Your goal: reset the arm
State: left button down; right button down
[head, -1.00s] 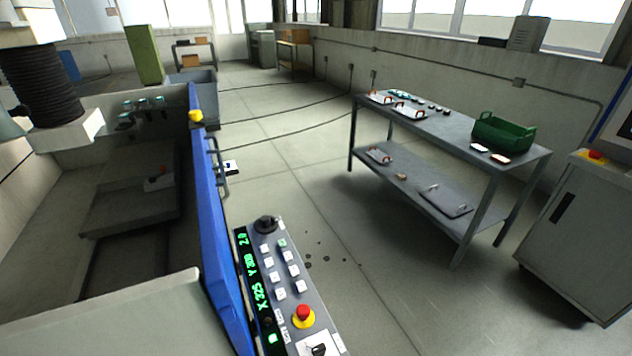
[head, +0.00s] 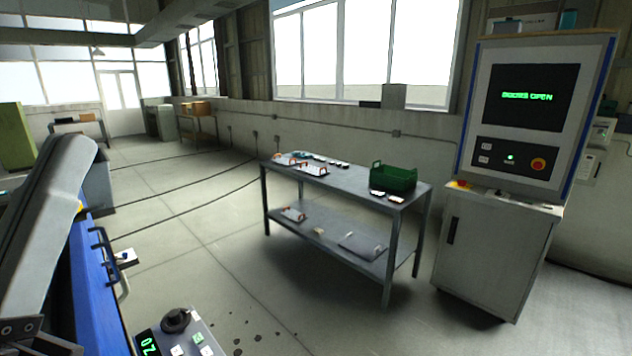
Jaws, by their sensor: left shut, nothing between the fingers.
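My left arm comes in at the left edge in the head view, in front of the blue machine door (head: 97,285). A dark part of my left gripper (head: 38,338) shows at the bottom left corner, cut off by the frame. It is shut and empty. My right gripper is not in view.
A grey machine control panel (head: 190,335) stands at the bottom, beside the blue door. A metal table (head: 345,188) holds a green crate (head: 393,178) and small parts. A control cabinet (head: 492,250) with a lit screen stands at right. The floor between is clear, with cables behind.

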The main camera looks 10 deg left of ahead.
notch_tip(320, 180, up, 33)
jog(key=p, duration=3.3)
